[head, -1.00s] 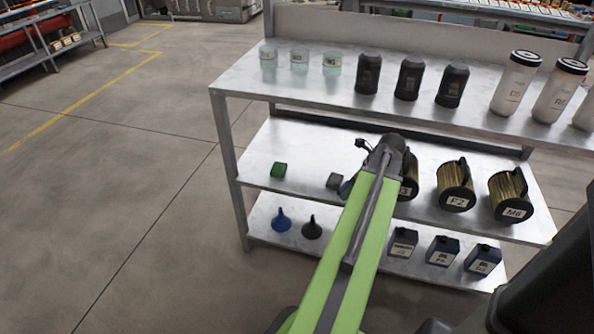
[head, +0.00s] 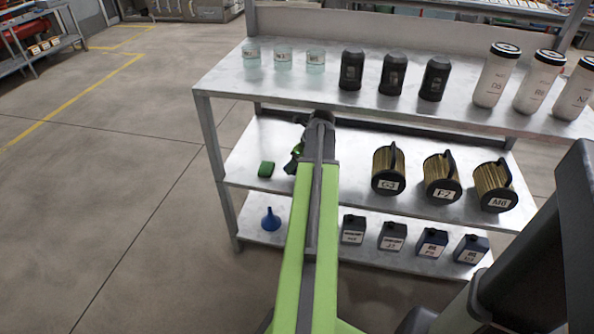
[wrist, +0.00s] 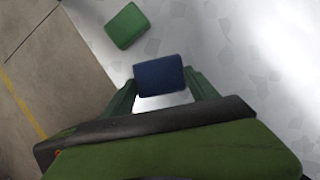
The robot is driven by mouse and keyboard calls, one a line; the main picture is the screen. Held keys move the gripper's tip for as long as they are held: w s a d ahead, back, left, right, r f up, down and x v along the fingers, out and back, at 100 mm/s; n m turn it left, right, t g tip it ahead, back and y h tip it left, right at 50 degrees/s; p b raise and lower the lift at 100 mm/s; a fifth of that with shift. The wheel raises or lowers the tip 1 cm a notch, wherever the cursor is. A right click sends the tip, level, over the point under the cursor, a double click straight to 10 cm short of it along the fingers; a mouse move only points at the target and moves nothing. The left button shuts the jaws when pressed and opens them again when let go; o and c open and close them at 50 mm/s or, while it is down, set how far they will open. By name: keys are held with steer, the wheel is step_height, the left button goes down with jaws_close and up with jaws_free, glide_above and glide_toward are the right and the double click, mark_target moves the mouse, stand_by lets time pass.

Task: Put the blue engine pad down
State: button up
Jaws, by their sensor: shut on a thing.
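The blue engine pad (wrist: 160,74) is between the fingertips of my gripper (wrist: 161,82) in the wrist view. My gripper is shut on it, over the metal middle shelf (wrist: 270,75). I cannot tell whether the pad touches the shelf. A green pad (wrist: 127,26) lies on the shelf just beyond and left of the blue one. In the head view my gripper (head: 296,156) is over the left part of the middle shelf (head: 345,180), just right of the green pad (head: 266,169). My arm hides the blue pad there.
Ribbed round filters (head: 388,170) stand right of my arm on the middle shelf. Jars (head: 283,59), black canisters (head: 392,74) and white bottles (head: 495,75) stand on the top shelf above. A blue funnel (head: 270,218) and small boxes (head: 353,229) are on the bottom shelf.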

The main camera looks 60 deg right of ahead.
steer(key=shift+w+f+b, duration=0.1)
steer(key=shift+f+b, duration=1.9)
steer(key=shift+r, duration=0.25)
steer(key=shift+f, duration=0.2)
steer(key=o, duration=1.2)
steer(key=shift+r, duration=0.15)
